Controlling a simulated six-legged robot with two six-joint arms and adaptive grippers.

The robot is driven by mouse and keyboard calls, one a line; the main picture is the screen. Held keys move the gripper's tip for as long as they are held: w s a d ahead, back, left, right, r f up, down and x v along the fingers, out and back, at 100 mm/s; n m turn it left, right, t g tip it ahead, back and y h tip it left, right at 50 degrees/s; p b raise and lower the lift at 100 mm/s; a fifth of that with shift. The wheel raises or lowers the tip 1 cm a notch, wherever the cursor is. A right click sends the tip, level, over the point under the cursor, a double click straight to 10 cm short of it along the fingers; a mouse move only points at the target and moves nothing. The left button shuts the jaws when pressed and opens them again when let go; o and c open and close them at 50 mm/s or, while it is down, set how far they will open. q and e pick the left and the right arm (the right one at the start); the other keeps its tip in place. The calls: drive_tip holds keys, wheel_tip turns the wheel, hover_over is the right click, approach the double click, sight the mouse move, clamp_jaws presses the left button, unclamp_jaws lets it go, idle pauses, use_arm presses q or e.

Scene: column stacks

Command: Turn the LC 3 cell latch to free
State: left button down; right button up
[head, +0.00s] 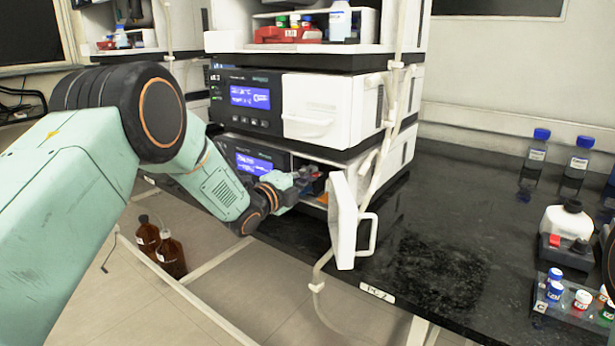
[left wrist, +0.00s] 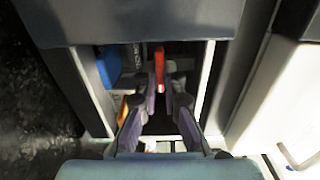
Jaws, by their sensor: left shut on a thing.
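The LC 3 stack stands on the black bench, and its lowest module (head: 240,150) has a lit blue screen. That module's white door (head: 343,222) hangs open to the right. My left gripper (head: 312,178) reaches into the open compartment. In the left wrist view, my left gripper (left wrist: 160,100) is shut on a red latch handle (left wrist: 159,66) inside the compartment. The handle stands upright in this view, between the fingertips. A blue part (left wrist: 107,66) and an orange part (left wrist: 124,105) show left of the fingers. My right gripper is not in view.
The open door (left wrist: 290,95) stands close beside the gripper. A pale tube (head: 385,130) runs down past the stack front. Brown bottles (head: 172,256) stand on the floor. Blue-capped bottles (head: 577,160) and a vial rack (head: 568,303) are on the right; the middle bench is clear.

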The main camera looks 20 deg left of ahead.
use_arm(q)
drive_tip(key=c, duration=1.5)
unclamp_jaws()
drive_tip(key=shift+o, duration=0.2)
drive_tip(key=shift+s, duration=0.1)
drive_tip(key=v, duration=1.2)
